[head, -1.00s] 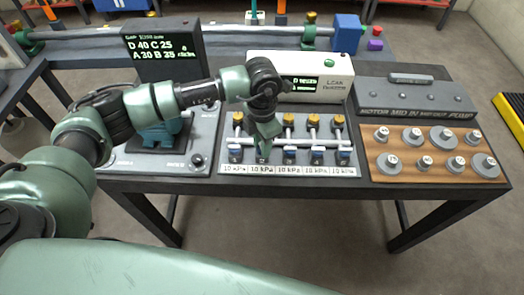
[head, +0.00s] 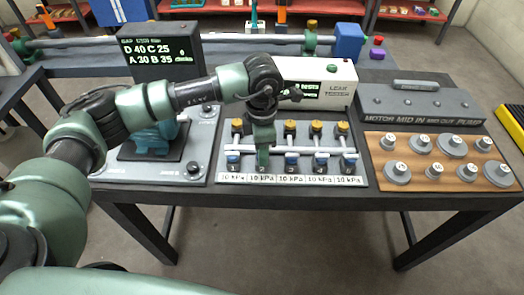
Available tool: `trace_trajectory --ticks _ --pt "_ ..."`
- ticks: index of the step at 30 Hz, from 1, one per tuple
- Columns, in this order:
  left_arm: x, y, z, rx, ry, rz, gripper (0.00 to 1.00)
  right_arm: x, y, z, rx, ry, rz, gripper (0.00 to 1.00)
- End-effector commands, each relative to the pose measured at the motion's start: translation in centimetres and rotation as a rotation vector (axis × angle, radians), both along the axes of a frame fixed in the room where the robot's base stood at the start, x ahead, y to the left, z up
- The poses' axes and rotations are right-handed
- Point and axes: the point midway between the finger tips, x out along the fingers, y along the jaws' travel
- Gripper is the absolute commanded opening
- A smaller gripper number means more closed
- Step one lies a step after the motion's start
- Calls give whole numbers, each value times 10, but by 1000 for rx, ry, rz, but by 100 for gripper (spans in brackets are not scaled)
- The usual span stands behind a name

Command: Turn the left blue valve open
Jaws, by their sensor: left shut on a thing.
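The valve panel (head: 222,168) lies flat on the table, with a row of orange-topped fittings at the back and a row of small blue valves at the front. The leftmost blue valve (head: 233,159) is uncovered, at the mark 1. My left gripper (head: 262,159) points down at the mark 2 and is shut on the blue valve there, which its fingers mostly hide. Another blue valve (head: 292,160) stands just right of the gripper. Whether any valve is open cannot be told. My right gripper is out of view.
A white leak tester (head: 335,90) stands behind the panel. A motor plate (head: 195,168) with a teal motor lies to the left. A wooden board (head: 378,150) with several round weights and a grey motor box (head: 415,105) are to the right.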

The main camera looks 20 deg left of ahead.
Motion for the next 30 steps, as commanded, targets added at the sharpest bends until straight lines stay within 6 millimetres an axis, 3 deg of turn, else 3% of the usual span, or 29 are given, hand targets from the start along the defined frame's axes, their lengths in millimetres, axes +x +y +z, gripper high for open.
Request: trace_trajectory --ticks 6,7,9,20,30 --pt "2 0 2 -1 -6 -1 0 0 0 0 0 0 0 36" --pt "2 0 2 -1 -6 0 37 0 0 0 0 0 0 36" --pt "2 0 2 -2 -5 0 50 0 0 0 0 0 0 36" --pt "1 0 5 -1 -4 0 50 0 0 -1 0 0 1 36" --pt "2 0 58 -2 -8 0 50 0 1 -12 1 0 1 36"
